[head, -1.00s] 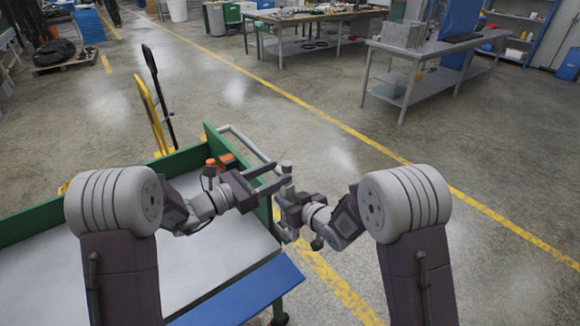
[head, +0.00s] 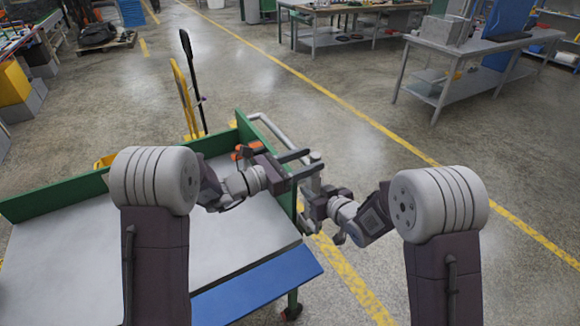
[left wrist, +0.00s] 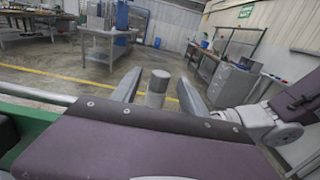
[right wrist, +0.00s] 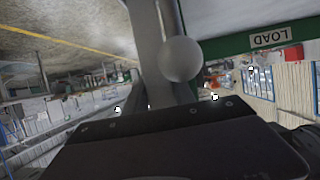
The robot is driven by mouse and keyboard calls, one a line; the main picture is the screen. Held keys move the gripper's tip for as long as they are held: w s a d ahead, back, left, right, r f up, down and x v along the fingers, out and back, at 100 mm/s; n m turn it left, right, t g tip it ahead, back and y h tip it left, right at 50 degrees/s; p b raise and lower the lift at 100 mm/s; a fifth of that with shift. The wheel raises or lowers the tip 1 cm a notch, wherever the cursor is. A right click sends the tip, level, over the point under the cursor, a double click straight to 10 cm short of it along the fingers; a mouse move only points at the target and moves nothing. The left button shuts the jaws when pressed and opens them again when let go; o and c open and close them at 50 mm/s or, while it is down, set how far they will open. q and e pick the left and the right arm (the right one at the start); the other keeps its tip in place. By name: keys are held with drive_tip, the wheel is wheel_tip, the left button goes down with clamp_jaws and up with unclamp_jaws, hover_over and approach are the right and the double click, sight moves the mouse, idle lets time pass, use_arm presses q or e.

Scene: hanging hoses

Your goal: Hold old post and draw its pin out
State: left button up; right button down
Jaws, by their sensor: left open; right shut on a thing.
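The grey post (head: 316,181) stands upright at the cart's far right corner; its capped top (left wrist: 157,86) shows in the left wrist view. My left gripper (head: 313,162) is open, its two fingers level on either side of the top, with gaps. My right gripper (head: 312,196) is lower and shut on the post, which runs between its fingers in the right wrist view (right wrist: 151,50). A grey ball-shaped knob (right wrist: 180,60) shows there in front of the post. I cannot tell for sure which part is the pin, and its shaft is not clear.
The cart has a green rim (head: 265,140), a grey bed (head: 60,270) and a blue front panel (head: 258,288). A grey rail (head: 272,128) runs at its far corner. A yellow hand truck (head: 184,95) stands behind. Floor to the right is clear up to workbenches (head: 470,50).

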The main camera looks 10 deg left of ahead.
sight(320, 155)
use_arm(q)
drive_tip(key=x, duration=0.5)
drive_tip(key=shift+w+d, duration=0.25)
drive_tip(key=shift+d, duration=0.1)
clamp_jaws()
drive_tip(key=shift+r, duration=0.65)
drive_tip(key=shift+r, duration=3)
drive_tip(key=shift+r, duration=1.5)
